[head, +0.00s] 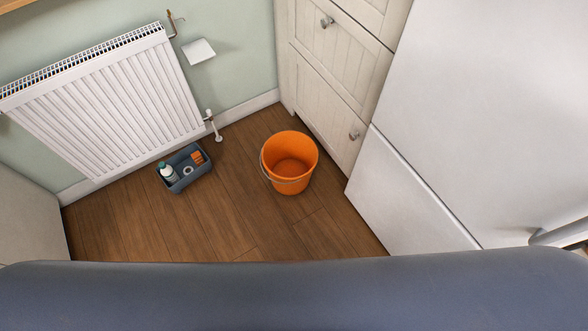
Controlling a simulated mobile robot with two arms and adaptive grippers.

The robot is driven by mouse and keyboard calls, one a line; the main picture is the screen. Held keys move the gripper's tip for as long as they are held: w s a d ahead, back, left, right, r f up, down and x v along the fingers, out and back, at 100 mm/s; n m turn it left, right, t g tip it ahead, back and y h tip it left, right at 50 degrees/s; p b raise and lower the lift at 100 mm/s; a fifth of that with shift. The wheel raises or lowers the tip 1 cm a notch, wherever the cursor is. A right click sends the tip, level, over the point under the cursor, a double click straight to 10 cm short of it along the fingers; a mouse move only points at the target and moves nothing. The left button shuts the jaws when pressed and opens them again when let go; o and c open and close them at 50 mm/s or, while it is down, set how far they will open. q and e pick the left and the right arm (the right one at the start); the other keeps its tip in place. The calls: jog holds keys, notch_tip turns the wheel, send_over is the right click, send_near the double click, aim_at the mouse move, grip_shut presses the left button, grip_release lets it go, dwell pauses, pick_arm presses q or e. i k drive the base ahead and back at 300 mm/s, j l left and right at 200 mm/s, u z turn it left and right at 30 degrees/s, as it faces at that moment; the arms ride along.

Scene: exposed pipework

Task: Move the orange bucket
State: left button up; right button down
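The orange bucket (291,184) stands upright on the wooden floor in the head view, near the middle of the picture. It looks empty from above. Its thin handle hangs down at its left and front side. Neither of my grippers shows in this view, and nothing is touching the bucket.
A pipe (214,128) meets the floor beside the radiator. Cream drawers (335,80) and a white appliance (415,200) stand right. Bare floor (220,225) lies in front.

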aim_at(289, 158)
jog(key=i+j, duration=0.2)
jog(key=j, duration=0.15)
jog(key=i+j, duration=0.4)
jog(key=j, duration=0.25)
